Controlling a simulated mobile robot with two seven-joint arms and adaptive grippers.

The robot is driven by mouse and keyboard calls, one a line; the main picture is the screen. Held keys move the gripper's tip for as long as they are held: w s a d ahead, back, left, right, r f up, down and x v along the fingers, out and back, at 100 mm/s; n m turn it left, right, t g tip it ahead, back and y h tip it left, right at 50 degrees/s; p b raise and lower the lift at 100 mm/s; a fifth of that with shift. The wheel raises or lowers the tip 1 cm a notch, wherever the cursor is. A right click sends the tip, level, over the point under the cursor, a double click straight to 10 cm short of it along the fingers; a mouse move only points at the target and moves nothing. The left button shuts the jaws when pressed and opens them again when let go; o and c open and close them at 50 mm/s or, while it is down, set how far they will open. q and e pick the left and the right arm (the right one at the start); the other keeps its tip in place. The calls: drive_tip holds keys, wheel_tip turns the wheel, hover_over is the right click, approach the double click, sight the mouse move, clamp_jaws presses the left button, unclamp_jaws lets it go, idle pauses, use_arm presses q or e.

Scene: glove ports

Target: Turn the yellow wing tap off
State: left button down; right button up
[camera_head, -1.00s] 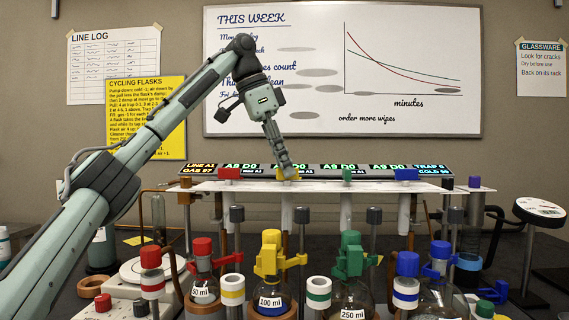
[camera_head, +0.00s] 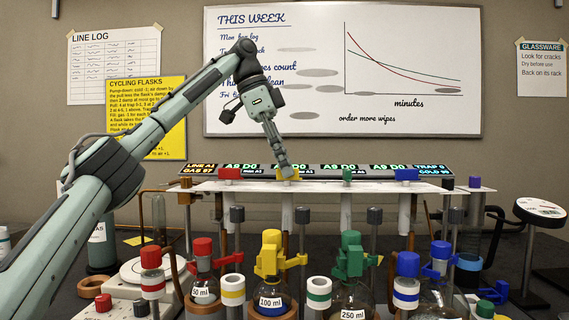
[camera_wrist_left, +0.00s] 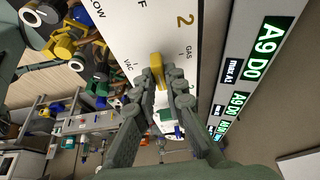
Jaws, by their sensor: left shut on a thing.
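The yellow wing tap (camera_head: 294,179) stands on the white panel behind the flasks, second from the left in a row of coloured taps. My left gripper (camera_head: 286,170) reaches down to it from above and is shut on it. In the left wrist view, the yellow wing (camera_wrist_left: 156,61) sits between the two fingertips (camera_wrist_left: 160,77), with its far end showing. The panel around it bears the marks "VAC", "GAS", "2" and a cut-off "F". The fingers hide part of the wing, so its exact angle is hard to tell. My right gripper is out of view.
A red tap (camera_head: 229,174) is left of the yellow one; a green tap (camera_head: 347,175) and a blue tap (camera_head: 406,175) are to its right. A lit display strip (camera_head: 330,168) runs close behind. Stoppered flasks, such as the 100 ml flask (camera_head: 271,302), stand in front.

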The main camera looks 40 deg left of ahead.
use_arm(q)
drive_tip(key=c, duration=1.6)
unclamp_jaws()
drive_tip(key=shift+v, duration=3.8)
